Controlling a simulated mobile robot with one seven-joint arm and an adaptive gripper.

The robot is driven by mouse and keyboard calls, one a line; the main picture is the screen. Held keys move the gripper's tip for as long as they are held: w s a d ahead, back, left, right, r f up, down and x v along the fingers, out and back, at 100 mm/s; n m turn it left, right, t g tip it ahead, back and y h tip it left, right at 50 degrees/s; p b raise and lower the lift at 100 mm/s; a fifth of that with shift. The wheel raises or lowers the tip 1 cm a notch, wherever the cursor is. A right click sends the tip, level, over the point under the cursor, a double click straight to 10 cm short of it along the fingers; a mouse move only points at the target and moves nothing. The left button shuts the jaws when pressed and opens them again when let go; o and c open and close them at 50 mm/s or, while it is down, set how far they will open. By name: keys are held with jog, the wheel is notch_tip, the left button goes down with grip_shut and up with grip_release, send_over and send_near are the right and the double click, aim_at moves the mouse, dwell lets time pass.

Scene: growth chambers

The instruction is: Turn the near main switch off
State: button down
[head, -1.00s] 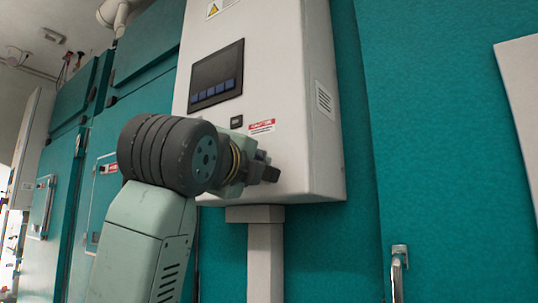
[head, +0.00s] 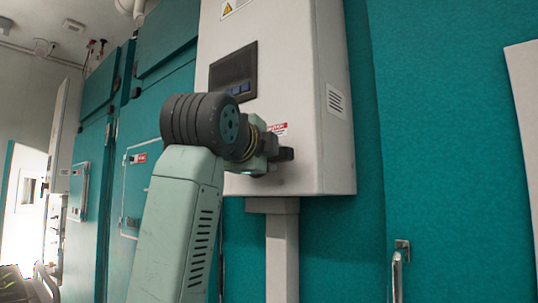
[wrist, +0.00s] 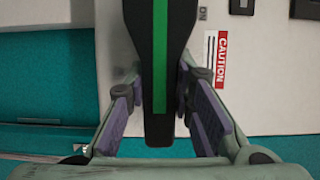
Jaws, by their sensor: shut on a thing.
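The main switch handle (wrist: 160,60) is a long black bar with a green stripe, seen close up in the wrist view. It runs from the top edge down between the two fingers of my gripper (wrist: 162,88), which is shut on it. The word ON shows on the panel to its right. In the head view my gripper (head: 280,156) is at the lower front of the white control box (head: 300,180). My arm and gripper hide the handle there.
A red and white caution label (wrist: 222,60) is beside the handle. The box has a dark display (head: 232,72) above and a grey post (head: 282,250) below. Teal chamber walls (head: 445,160) surround it, with a metal door handle (head: 398,265) at the lower right.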

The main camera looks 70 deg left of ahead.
dwell(0.3)
jog(key=c, duration=1.4)
grip_release()
jog(key=shift+o, duration=0.2)
jog(key=v, duration=1.2)
